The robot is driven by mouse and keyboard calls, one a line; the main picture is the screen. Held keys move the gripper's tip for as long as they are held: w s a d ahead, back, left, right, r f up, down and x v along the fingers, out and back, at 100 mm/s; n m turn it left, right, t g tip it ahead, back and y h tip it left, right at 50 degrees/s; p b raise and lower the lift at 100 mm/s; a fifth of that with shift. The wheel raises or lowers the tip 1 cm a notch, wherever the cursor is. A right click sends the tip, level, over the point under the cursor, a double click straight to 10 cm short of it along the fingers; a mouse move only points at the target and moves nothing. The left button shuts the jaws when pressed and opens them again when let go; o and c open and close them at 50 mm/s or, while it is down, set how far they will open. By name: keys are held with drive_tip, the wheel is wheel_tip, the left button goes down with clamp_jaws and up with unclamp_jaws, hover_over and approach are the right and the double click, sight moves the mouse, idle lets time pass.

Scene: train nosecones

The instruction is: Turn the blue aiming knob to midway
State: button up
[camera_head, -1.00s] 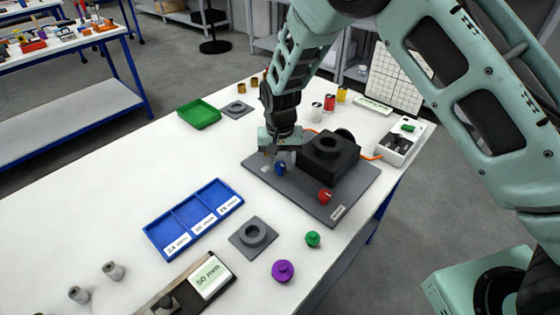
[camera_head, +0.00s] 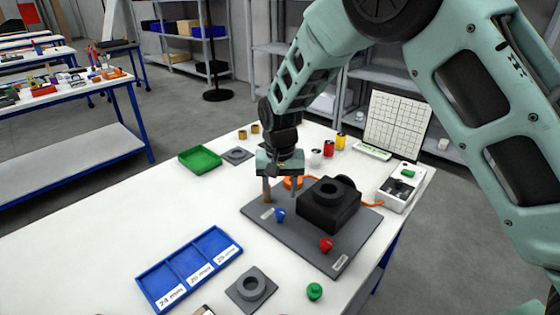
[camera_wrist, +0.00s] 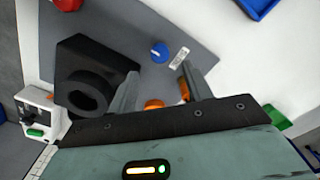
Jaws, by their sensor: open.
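The blue knob (camera_head: 280,215) stands on the dark grey base plate (camera_head: 300,240), left of the black block with a round ring (camera_head: 330,205). In the wrist view the blue knob (camera_wrist: 159,51) shows a pale mark on its face, with a small white label (camera_wrist: 180,57) beside it. My gripper (camera_head: 281,194) is open and empty, above and just behind the blue knob, not touching it. In the wrist view its two fingers (camera_wrist: 158,77) point toward the knob, which lies beyond the tips. A red knob (camera_head: 326,245) sits on the plate's front part.
A blue divided tray (camera_head: 190,270) and a grey ring holder (camera_head: 251,288) lie in front. A green tray (camera_head: 200,159) is at the back left. A white box (camera_head: 402,188) stands right, with an orange cable running toward the block. The table's left part is clear.

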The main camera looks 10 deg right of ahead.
wheel_tip(320, 180, up, 10)
drive_tip(key=b, duration=0.1)
drive_tip(key=shift+r, duration=0.25)
